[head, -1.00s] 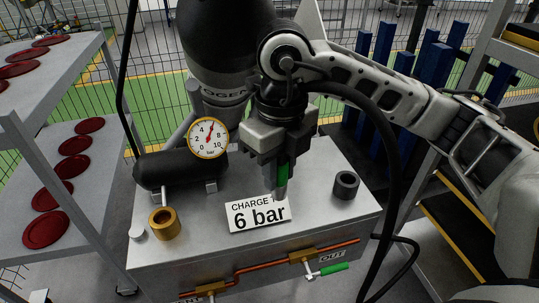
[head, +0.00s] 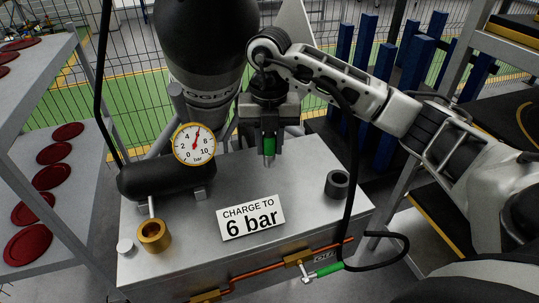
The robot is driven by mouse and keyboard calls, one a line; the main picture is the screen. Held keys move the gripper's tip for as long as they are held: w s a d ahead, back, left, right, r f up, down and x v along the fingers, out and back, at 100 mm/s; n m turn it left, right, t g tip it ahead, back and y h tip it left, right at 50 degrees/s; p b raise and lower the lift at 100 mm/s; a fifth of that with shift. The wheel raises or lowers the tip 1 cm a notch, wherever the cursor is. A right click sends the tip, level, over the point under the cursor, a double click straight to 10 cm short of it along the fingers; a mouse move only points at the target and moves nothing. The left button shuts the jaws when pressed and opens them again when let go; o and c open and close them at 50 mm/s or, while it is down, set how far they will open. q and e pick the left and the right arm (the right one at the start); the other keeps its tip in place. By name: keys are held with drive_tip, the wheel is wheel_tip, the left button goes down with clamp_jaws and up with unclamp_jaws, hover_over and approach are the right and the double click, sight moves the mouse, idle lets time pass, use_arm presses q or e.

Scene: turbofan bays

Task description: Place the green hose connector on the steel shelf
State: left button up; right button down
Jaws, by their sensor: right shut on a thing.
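My right gripper (head: 269,140) points down and is shut on the green hose connector (head: 269,147). The connector is upright between the fingers, its green body and grey lower tip showing. It is over the back part of the grey metal cabinet top, behind the "6 bar" sign; whether its tip touches the top I cannot tell. A grey metal shelf unit (head: 32,142) with red discs stands at the left. Another rack (head: 456,62) with black-and-yellow shelves stands at the right. My left gripper is not in view.
The cabinet top (head: 297,167) holds a pressure gauge (head: 195,144) on a black cylinder (head: 150,180), a brass ring (head: 154,236), a dark ring (head: 338,184) and the sign (head: 250,217). A black hose (head: 352,185) hangs at the right. A green-handled valve (head: 328,269) is on the front.

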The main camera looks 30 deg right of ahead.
drive_tip(key=w+f, duration=0.1)
drive_tip(key=w+d+f, duration=0.1)
drive_tip(key=f, duration=0.1)
drive_tip(key=shift+d, duration=0.2)
drive_tip(key=shift+w+f+p, duration=0.15)
drive_tip(key=shift+f+p, duration=0.15)
drive_tip(key=shift+f, duration=1.3)
drive_tip(key=shift+f, duration=0.15)
drive_tip(key=c, duration=1.2)
unclamp_jaws()
wheel_tip(320, 180, up, 12)
drive_tip(key=shift+r+b, duration=0.15)
drive_tip(key=shift+b, duration=0.15)
